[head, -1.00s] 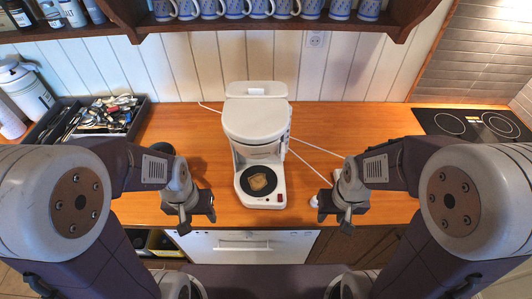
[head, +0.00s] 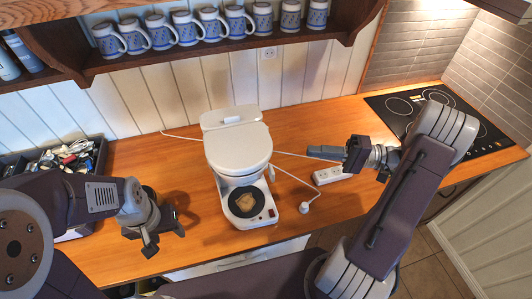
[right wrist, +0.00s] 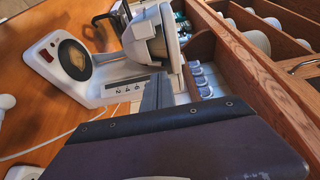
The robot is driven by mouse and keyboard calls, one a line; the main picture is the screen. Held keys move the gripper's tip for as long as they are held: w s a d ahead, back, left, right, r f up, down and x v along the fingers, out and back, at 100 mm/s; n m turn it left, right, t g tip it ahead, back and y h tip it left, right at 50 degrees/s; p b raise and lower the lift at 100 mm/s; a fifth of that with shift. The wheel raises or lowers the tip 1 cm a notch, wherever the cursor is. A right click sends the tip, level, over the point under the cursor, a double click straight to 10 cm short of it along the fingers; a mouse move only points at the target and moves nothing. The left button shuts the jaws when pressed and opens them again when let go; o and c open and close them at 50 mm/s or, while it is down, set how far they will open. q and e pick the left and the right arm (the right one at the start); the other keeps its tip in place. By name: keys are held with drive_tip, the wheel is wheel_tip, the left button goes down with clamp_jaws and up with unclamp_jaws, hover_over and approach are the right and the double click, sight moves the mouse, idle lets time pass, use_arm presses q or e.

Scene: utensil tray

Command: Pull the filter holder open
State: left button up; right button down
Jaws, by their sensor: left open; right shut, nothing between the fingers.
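The white coffee maker (head: 238,150) stands on the wooden counter with its lid down. Its round dark hot plate (head: 244,201) bears a flat tan piece (head: 245,203). In the right wrist view the machine (right wrist: 108,92) appears sideways, with the filter holder (right wrist: 157,42) under its top; I cannot tell whether it is fully closed. My right gripper (head: 312,153) is shut and empty, right of the machine and apart from it in the head view. Its fingers (right wrist: 158,92) overlap the machine in the wrist view. My left gripper (head: 165,241) is open and empty, left of the hot plate.
A power strip (head: 333,175) and a white plug (head: 304,207) with cords lie right of the machine. A dark utensil tray (head: 97,160) stands at the left. The cooktop (head: 415,105) is at the far right. A shelf of mugs (head: 210,25) hangs behind.

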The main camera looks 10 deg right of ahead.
drive_tip(key=a+p, duration=0.5)
drive_tip(key=a, duration=0.6)
drive_tip(key=shift+a+p, duration=0.35)
drive_tip(key=shift+p, duration=0.05)
drive_tip(key=shift+s+d+f, duration=0.1)
drive_tip(key=shift+f, duration=0.05)
